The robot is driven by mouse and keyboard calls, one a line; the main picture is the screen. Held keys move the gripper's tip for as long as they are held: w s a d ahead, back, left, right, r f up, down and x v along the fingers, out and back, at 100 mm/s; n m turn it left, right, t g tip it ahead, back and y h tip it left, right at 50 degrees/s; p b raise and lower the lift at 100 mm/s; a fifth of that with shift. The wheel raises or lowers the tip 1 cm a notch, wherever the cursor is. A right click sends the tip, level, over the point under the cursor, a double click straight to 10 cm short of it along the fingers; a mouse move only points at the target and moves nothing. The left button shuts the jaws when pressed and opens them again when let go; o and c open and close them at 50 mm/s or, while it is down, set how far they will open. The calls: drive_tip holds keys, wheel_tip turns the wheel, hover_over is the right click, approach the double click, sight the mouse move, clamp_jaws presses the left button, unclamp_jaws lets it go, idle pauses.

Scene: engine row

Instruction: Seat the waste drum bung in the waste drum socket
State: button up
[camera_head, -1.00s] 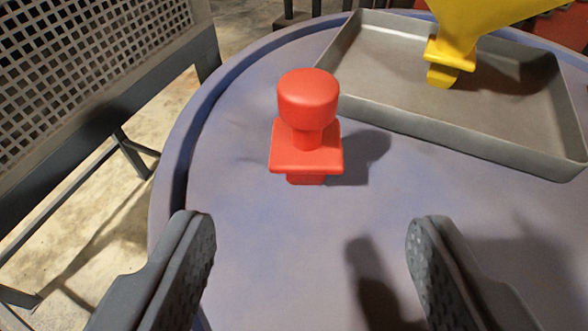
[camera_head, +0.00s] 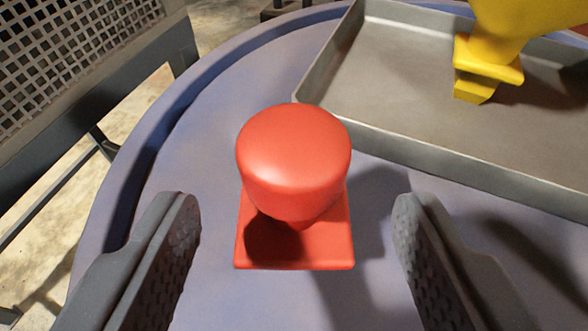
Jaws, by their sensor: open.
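A red bung (camera_head: 294,160) with a round knob on top and a square flange below stands upright on a blue-grey drum top. My gripper (camera_head: 298,225) is open. Its two grey, textured fingers are on the left and right of the bung, with a gap on each side, and neither touches it. The knob hides the stem, and the flange hides whatever is under it. I cannot see a socket that I can identify as the waste drum socket.
A grey metal tray (camera_head: 400,133) lies on the drum top at the upper right. A yellow part (camera_head: 490,62) stands in it. The drum's raised rim (camera_head: 150,140) curves along the left. A perforated metal panel (camera_head: 60,50) is beyond it.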

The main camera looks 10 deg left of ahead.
sight(292, 203)
drive_tip(key=shift+r+x, duration=0.2)
drive_tip(key=shift+x, duration=2.15)
drive_tip(key=shift+a, duration=0.1)
drive_tip(key=c, duration=1.1)
